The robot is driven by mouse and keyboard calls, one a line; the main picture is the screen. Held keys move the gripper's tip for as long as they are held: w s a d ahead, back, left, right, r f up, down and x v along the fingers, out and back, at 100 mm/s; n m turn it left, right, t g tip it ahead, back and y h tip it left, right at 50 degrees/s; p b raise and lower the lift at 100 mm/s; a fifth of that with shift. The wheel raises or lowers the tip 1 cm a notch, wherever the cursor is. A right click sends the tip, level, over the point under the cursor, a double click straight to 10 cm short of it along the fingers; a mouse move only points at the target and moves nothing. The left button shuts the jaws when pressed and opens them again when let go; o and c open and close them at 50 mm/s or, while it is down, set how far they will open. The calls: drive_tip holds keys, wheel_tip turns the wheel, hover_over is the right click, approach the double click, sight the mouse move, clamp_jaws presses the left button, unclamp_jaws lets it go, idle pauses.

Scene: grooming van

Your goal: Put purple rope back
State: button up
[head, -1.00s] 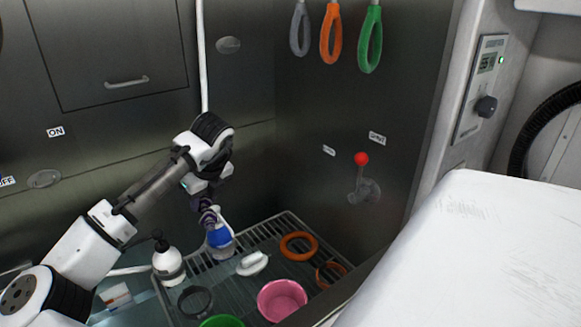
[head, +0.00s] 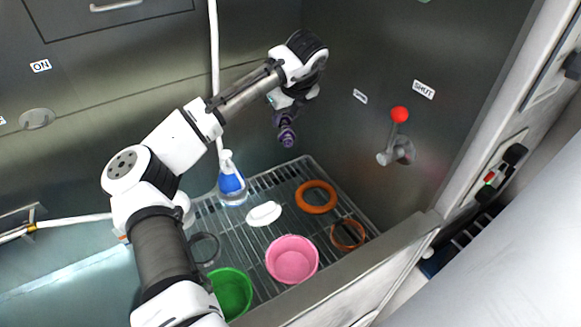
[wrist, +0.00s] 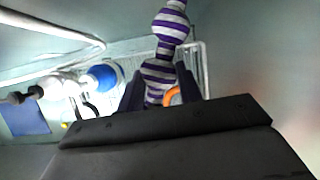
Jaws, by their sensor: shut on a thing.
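The purple rope, a purple-and-white striped knotted toy, is held between the two dark fingers of my gripper in the wrist view (wrist: 170,27). My gripper (wrist: 160,88) is shut on its striped lower part, and a rounded knot stands out beyond the fingers. In the head view the purple rope (head: 287,132) hangs below my gripper (head: 285,108), in the air above the back of the rack. The fingers are small and partly hidden there.
A wire rack (head: 265,235) holds a blue spray bottle (head: 231,182), a white brush (head: 264,213), an orange ring (head: 316,197), a pink bowl (head: 292,260) and a green bowl (head: 231,293). A red-knobbed lever (head: 399,116) sticks out from the right wall.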

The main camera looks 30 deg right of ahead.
wheel_tip(320, 180, down, 18)
drive_tip(key=p, duration=0.4)
drive_tip(key=shift+f, duration=0.15)
drive_tip(key=o, duration=1)
drive_tip(key=shift+o, duration=0.2)
drive_tip(key=b+v, duration=0.3)
drive_tip(key=v, duration=0.9)
drive_tip(key=shift+b, duration=0.3)
drive_tip(key=shift+a, duration=0.1)
